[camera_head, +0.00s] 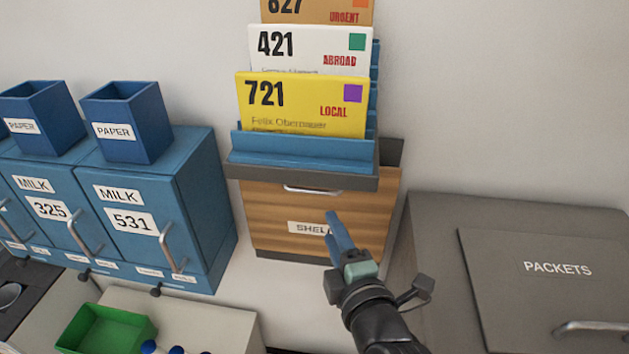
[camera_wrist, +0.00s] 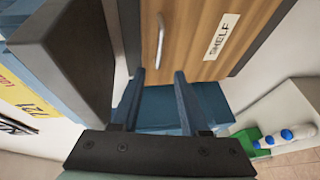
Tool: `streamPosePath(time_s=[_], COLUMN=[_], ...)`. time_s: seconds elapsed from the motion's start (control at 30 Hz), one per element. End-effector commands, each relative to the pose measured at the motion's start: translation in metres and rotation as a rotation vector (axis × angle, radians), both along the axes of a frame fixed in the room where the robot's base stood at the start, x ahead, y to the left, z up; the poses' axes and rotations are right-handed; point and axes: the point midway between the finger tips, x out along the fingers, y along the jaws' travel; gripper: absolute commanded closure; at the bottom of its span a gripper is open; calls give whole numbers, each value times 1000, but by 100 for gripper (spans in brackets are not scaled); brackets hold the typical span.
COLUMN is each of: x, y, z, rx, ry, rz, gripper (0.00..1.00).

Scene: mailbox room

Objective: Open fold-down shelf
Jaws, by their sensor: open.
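The fold-down shelf (camera_head: 270,215) is a wooden panel labelled SHELL or SHELF, upright and closed against the wall below a grey ledge. Its silver handle (camera_head: 312,189) runs along the panel's upper edge; it also shows in the wrist view (camera_wrist: 160,41). My gripper (camera_head: 340,230) is in front of the panel's lower right, partly covering the label. In the wrist view my gripper's blue fingers (camera_wrist: 157,95) are apart with nothing between them. The handle lies just beyond the fingertips and is not held. Whether the fingertips touch the panel cannot be told.
A blue rack (camera_head: 300,146) with letter cards stands on the ledge above the panel. Blue milk mailboxes (camera_head: 210,200) stand left, and a grey PACKETS box (camera_head: 510,225) stands right. A green bin (camera_head: 105,327) is at lower left. Clear wall lies between mailboxes and panel.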

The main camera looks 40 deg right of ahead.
Motion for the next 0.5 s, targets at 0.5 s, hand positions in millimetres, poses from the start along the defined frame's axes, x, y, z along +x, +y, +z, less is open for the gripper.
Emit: streamPosePath(time_s=[0.5], x=[70], y=[-35], z=[-9], rx=[0], ry=[-1], rz=[1], gripper=[55])
